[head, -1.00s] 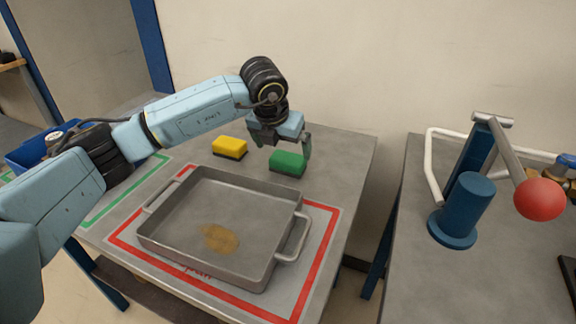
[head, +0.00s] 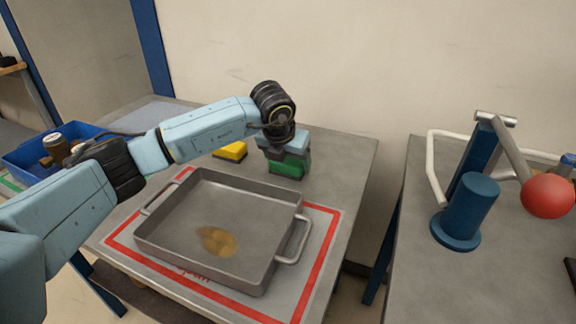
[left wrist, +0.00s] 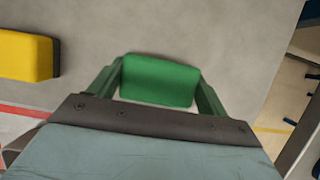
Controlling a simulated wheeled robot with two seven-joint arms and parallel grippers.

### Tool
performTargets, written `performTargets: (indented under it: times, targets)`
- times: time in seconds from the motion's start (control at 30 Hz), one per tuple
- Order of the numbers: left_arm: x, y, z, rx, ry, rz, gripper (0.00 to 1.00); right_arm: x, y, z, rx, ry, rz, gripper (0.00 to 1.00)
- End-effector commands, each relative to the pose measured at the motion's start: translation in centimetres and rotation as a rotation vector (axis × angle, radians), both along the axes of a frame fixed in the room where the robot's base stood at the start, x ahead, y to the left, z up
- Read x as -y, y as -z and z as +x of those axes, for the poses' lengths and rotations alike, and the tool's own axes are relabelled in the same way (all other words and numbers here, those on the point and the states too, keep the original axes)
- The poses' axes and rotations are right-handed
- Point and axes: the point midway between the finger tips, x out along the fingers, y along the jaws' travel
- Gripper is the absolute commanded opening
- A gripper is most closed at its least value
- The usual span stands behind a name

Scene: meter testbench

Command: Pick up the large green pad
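The large green pad (head: 287,169) is a green block with a darker base, on the grey table behind the metal pan. In the left wrist view the green pad (left wrist: 160,80) lies between my two finger tips. My left gripper (head: 288,158) is over it, with one finger on each side. The left wrist view shows the gripper (left wrist: 161,72) open around the pad; whether the fingers touch its sides I cannot tell. The gripper hides part of the pad in the head view. My right gripper is not in view.
A yellow pad (head: 231,150) lies just left of the green one; it also shows in the left wrist view (left wrist: 25,56). A grey pan (head: 190,257) with a brown stain stands inside a red outline. A blue bin (head: 25,158) is at left. A lever fixture (head: 468,207) stands on the right table.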

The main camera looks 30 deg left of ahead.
Motion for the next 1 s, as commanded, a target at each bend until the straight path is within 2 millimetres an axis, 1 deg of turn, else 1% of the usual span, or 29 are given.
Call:
performTargets:
  times: [0.03, 0.1, 0.27, 0.37, 0.43, 0.53, 0.7, 0.8, 0.9, 1.0]
  targets:
    - [0.0, 0.0, 0.0, 0.000, 0.000, 0.000, 0.61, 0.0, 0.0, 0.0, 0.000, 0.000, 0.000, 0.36]
    - [0.0, 0.0, 0.0, 0.001, 0.000, 0.000, 0.55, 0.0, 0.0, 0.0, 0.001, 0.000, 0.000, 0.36]
    - [0.0, 0.0, 0.0, 0.001, 0.000, 0.000, 0.55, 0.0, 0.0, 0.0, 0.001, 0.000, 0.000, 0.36]
    - [0.0, -0.5, 0.0, 0.002, 0.000, 0.000, 0.55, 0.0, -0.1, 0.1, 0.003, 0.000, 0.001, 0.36]
    - [0.0, -1.4, 0.0, 0.002, 0.000, 0.000, 0.55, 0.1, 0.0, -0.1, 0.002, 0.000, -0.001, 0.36]
    - [0.0, -3.4, 0.1, 0.005, 0.000, -0.001, 0.55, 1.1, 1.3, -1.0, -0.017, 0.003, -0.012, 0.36]
    - [0.0, -6.9, 0.1, 0.004, -0.001, 0.000, 0.55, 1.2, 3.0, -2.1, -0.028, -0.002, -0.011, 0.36]
    - [0.0, -8.5, 0.1, 0.003, -0.001, 0.000, 0.55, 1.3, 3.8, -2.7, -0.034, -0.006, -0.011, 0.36]
    - [0.0, -9.5, 0.1, 0.002, -0.001, 0.001, 0.55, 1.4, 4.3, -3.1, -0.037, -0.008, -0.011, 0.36]
    - [0.0, -10.0, 0.0, 0.001, -0.001, 0.000, 0.55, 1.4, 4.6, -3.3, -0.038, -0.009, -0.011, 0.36]
